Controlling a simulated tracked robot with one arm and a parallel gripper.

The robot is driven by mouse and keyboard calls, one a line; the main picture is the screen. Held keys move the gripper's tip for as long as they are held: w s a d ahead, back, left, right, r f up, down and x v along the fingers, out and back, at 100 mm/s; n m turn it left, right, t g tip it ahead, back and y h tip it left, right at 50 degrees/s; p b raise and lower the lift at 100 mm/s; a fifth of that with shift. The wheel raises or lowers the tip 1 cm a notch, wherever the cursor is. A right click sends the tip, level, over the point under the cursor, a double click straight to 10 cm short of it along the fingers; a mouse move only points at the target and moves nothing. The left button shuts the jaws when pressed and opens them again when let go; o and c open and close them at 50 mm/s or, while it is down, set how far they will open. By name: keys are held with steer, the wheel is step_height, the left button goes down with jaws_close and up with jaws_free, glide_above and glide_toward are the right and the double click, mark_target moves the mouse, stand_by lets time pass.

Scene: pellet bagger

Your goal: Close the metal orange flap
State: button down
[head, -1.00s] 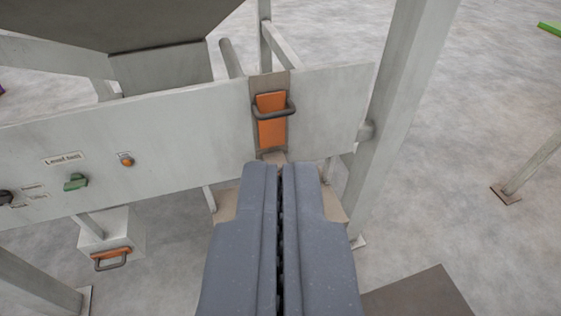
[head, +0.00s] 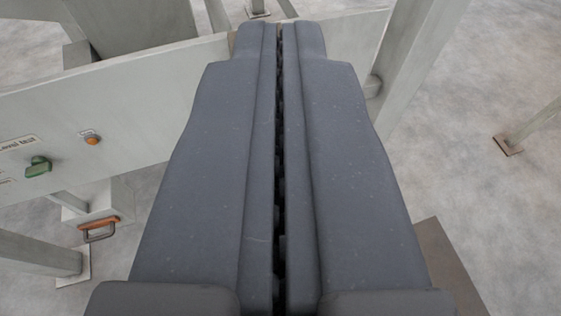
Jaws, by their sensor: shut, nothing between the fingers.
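My gripper (head: 281,28) is shut and empty, its two dark grey fingers pressed side by side in the middle of the head view. Its tips overlap the grey panel (head: 165,105) near its top edge. The orange flap with its dark handle is hidden behind the fingers; only a small brownish bit of its surround shows beside the left fingertip. I cannot tell whether the tips touch the flap.
The panel carries a green knob (head: 38,167) and an orange button (head: 92,139). A box below has an orange-topped handle (head: 99,228). A grey post (head: 418,50) stands to the right. Open concrete floor (head: 480,90) lies beyond it.

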steer(key=w+f+n+g+b, duration=0.1)
steer(key=w+f, duration=0.7)
steer(key=f, duration=0.8)
steer(key=w+f+n+g+y+b, duration=0.1)
steer(key=w+f+g+b, duration=0.2)
steer(key=w+f, duration=0.4)
steer(key=w+f+n+g+y+b, duration=0.1)
steer(key=w+f+g, duration=0.2)
steer(key=f, duration=2.1)
steer(key=w, duration=0.5)
steer(key=shift+w+f+g+b, duration=0.3)
steer(key=shift+f+g+b, duration=0.05)
steer(key=shift+g+b, duration=0.05)
steer(key=shift+d, duration=0.1)
